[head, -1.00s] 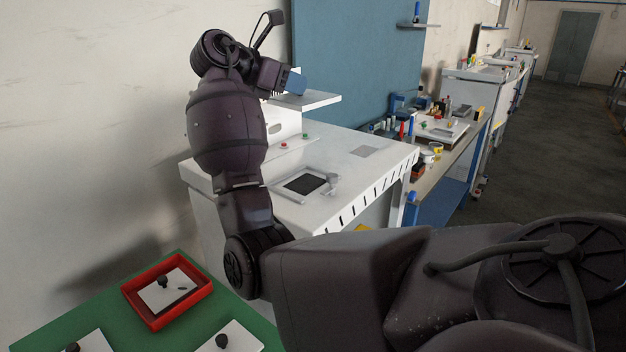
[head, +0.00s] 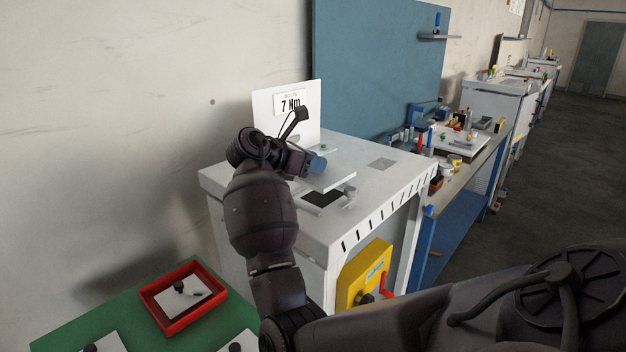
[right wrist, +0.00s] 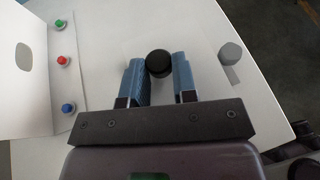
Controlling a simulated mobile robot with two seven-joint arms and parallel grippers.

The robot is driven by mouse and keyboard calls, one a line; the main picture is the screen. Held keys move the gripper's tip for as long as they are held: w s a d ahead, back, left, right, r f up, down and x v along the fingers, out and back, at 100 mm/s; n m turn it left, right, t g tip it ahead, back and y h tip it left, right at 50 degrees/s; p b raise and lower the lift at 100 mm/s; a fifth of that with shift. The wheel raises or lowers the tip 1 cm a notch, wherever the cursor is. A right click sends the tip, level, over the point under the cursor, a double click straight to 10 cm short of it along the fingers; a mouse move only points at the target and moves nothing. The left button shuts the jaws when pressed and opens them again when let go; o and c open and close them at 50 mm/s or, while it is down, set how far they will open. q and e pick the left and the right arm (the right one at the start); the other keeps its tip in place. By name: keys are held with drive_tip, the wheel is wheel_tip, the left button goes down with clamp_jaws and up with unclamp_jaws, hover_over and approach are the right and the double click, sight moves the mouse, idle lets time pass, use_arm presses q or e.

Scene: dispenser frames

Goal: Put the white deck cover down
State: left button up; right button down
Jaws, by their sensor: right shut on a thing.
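My right gripper (head: 312,163) is shut on the black knob (right wrist: 158,63) of the white deck cover. The cover (head: 330,180) is a flat white plate, held roughly level low over the white machine's deck (head: 385,185). In the head view it hides part of the dark framed opening (head: 321,198); the near part of the opening still shows. In the right wrist view the knob sits between the blue fingertips, and the plate blends with the white deck. I cannot tell the gap below the cover. My left gripper is in neither view.
A grey clamp-like part (head: 349,191) stands beside the opening. An upright panel with a "7 Nm" sign (head: 291,102) rises behind. Red, green and blue buttons (right wrist: 63,60) lie left. A red tray (head: 182,297) sits on a green surface.

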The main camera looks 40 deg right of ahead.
sight(313, 180)
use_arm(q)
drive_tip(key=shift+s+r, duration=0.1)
use_arm(e)
drive_tip(key=shift+f, duration=2.35)
drive_tip(key=c, duration=0.9)
unclamp_jaws()
drive_tip(key=shift+f, duration=0.1)
